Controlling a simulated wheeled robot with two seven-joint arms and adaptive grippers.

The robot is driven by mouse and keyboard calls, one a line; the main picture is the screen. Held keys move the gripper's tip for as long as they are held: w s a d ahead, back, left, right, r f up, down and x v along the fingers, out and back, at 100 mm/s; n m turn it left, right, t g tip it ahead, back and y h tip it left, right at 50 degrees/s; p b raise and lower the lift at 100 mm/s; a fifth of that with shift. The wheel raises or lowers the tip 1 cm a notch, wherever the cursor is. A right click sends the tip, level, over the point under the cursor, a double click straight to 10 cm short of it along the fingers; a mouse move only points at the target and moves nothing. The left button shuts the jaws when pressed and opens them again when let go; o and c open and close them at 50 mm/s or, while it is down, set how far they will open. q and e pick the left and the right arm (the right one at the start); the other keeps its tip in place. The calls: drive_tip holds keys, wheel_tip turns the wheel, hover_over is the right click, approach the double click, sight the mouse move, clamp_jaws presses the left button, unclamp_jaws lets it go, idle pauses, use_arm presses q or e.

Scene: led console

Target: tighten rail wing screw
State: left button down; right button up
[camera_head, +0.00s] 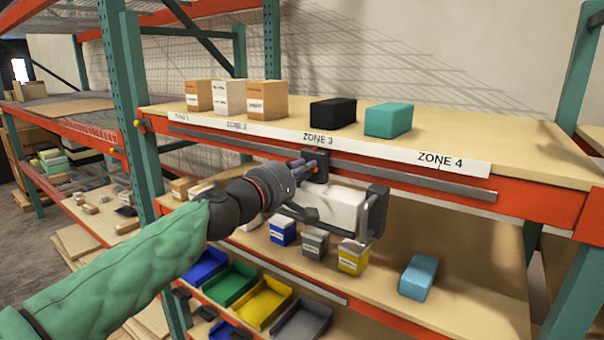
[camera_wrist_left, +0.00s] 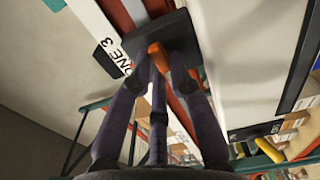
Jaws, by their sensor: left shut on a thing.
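The orange wing screw (camera_wrist_left: 157,52) sits on a dark bracket plate (camera_wrist_left: 168,32) in the left wrist view. My left gripper (camera_wrist_left: 164,68) has its purple-grey fingers around the screw and is shut on it. In the head view my left gripper (camera_head: 312,168) is at the dark bracket (camera_head: 318,158) on the grey rail (camera_head: 410,182), below the ZONE 3 label. The screw is mostly hidden by the fingers there. A white console box (camera_head: 335,205) with dark end pieces hangs beside and below the gripper. My right gripper is not in view.
Cartons (camera_head: 267,100), a black box (camera_head: 333,112) and a teal box (camera_head: 388,119) stand on the shelf above. The rail right of the console is clear.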

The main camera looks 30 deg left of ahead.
use_arm(q)
drive_tip(key=shift+m, duration=0.5)
drive_tip(key=c, duration=1.1)
unclamp_jaws()
drive_tip(key=shift+s, duration=0.15)
drive_tip(key=s, duration=0.8)
drive_tip(key=s+a, duration=0.1)
drive_tip(key=s, duration=0.2)
drive_tip(key=shift+s, duration=0.4)
